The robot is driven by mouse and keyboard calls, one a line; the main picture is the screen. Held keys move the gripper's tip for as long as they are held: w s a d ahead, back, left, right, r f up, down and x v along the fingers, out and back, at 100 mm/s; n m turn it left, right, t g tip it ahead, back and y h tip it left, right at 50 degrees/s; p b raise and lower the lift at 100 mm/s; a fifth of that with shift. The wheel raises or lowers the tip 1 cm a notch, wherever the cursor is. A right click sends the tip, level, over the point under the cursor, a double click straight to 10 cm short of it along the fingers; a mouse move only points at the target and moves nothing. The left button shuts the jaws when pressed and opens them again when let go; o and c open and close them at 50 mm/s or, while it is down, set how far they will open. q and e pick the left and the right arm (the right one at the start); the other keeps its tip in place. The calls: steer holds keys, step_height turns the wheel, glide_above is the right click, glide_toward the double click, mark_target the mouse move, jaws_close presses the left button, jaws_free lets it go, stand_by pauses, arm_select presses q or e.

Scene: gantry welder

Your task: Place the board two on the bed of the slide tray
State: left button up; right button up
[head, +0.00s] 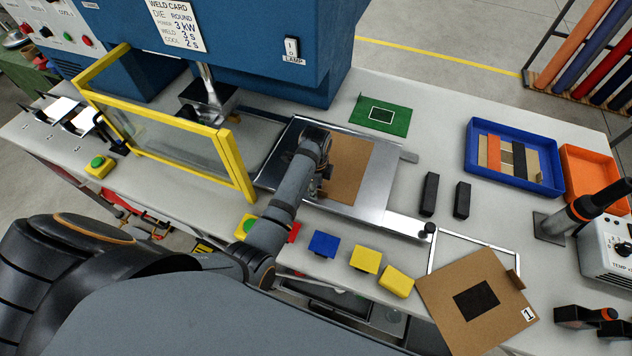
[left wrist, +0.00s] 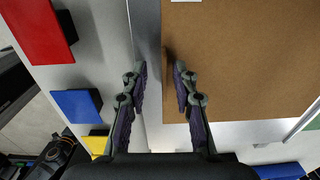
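A brown board (head: 347,165) lies flat on the bed of the metal slide tray (head: 376,190), partly hidden by my left arm. My left gripper (head: 320,180) is over the board's left edge. In the left wrist view its fingers (left wrist: 160,70) are apart with nothing held, one over the board and one over the metal strip beside it. Another brown board (head: 440,295), labelled 1 with a black square, lies at the front right.
The yellow-framed guard (head: 238,165) and blue welder (head: 270,50) stand left and behind. Two black blocks (head: 430,194) sit right of the tray. Blue (head: 324,244) and yellow (head: 366,260) blocks line the front edge. A blue bin (head: 553,185) and green plate (head: 395,122) are farther back.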

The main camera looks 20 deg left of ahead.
arm_select(q)
step_height(320, 180, up, 4)
steer(key=shift+f+b, duration=0.15)
steer(key=shift+b, duration=0.25)
step_height(320, 180, up, 8)
steer(key=shift+s+p, duration=0.25)
steer(key=shift+p, duration=0.15)
arm_select(e)
steer(key=shift+w+d, duration=0.1)
steer(key=shift+w, duration=0.55)
arm_select(q)
steer(key=shift+f, duration=0.15)
